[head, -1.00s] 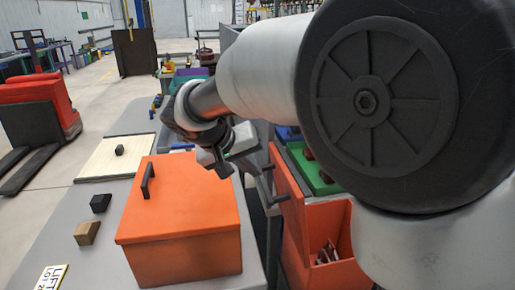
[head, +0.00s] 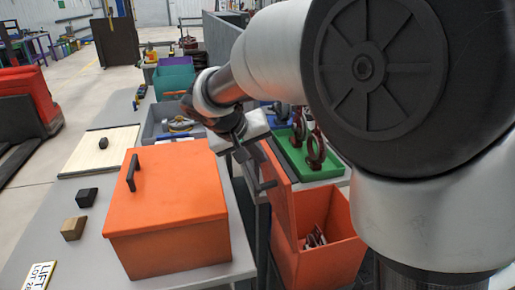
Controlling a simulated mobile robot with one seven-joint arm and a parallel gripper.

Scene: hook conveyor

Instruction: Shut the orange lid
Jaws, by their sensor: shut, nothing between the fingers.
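An orange box (head: 165,245) with an orange top (head: 175,180) and a dark handle (head: 132,172) stands on the grey table; its top looks shut. Lower right, a second orange box (head: 335,265) is open with several small items inside. An orange panel (head: 281,195), apparently its raised lid, stands upright at that box's left side. A dark bar (head: 264,184), apparently its handle, shows on the panel's left face. My gripper (head: 241,155) is shut and empty, just above and left of the panel; I cannot tell whether it touches. My arm hides some of the area behind.
A green tray (head: 322,172) with dark ring-shaped parts lies behind the open box. A black block (head: 87,197), a wooden block (head: 73,228) and a sign (head: 40,276) lie left on the table. A pale board (head: 100,155) and a grey bin (head: 165,117) are farther back.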

